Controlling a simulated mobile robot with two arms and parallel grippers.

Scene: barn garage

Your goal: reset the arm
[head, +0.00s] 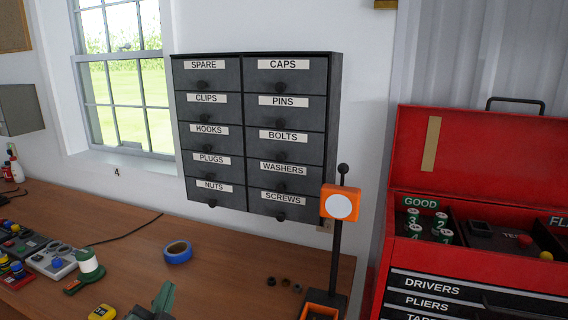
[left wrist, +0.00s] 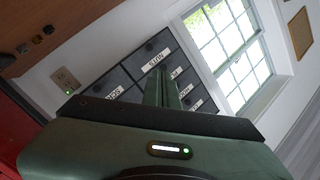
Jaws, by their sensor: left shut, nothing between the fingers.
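My left gripper (head: 164,295) shows at the bottom edge of the head view, low over the front of the wooden workbench (head: 135,230). It is green, shut and empty. In the left wrist view its fingers (left wrist: 160,85) are together and point toward the dark drawer cabinet, with nothing between them. Most of my left arm is out of the head view. My right gripper is in neither view.
A labelled drawer cabinet (head: 258,135) hangs on the wall, its drawers shut. An orange-headed stand (head: 338,240) and an open red toolbox (head: 440,150) are on the right.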

